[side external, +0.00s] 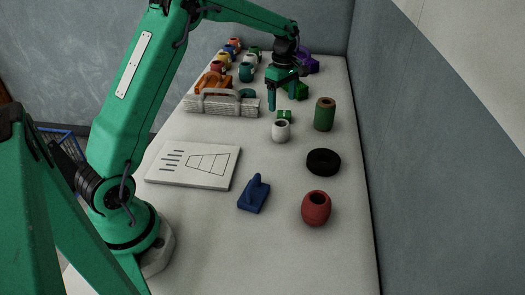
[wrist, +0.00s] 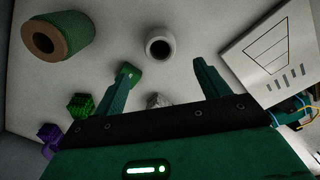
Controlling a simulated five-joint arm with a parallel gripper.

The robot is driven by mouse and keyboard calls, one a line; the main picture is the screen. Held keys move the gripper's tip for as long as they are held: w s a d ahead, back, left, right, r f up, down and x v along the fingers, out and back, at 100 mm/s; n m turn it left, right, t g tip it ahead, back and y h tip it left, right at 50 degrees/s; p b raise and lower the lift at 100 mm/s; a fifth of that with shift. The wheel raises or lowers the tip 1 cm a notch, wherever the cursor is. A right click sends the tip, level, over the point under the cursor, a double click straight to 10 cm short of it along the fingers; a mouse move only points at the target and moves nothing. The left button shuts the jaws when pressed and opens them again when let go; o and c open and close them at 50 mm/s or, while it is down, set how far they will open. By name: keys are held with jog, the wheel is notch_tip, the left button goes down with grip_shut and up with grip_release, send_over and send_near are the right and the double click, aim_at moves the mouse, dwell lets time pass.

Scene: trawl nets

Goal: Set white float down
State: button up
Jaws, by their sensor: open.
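The white float (side external: 281,131), a small rounded body with a dark hole in its top, stands upright on the pale table. In the wrist view the white float (wrist: 160,45) lies beyond my fingertips, roughly centred between them, with its opening visible. My gripper (side external: 282,102) is open, above the table on the far side of the float and apart from it. In the wrist view both fingers of my gripper (wrist: 164,66) are spread, with no float between them.
A small green block (side external: 285,114) lies just behind the float. A green spool (side external: 325,114) stands to its right, with a black ring (side external: 323,162) and red pot (side external: 316,207) nearer. A blue tool (side external: 254,194), printed board (side external: 194,165) and grey handled tray (side external: 222,104) lie around.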

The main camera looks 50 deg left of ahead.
jog(key=s+d+r+m+t, duration=0.1)
jog(key=s+d+r+m, duration=0.35)
jog(key=s+r, duration=0.2)
jog(key=s+d+r+m+t, duration=0.2)
jog(key=s+d+r+m, duration=0.25)
jog(key=s+r, duration=0.2)
jog(key=s+d+m+t, duration=0.1)
jog(key=s+d+m, duration=0.1)
jog(key=s+m, duration=0.3)
jog(key=s+d+f+m+t, duration=0.1)
jog(key=s+m, duration=0.5)
jog(key=s, duration=0.6)
jog(key=shift+d+f+t, duration=0.25)
jog(key=shift+d+t, duration=0.05)
jog(key=shift+d, duration=0.3)
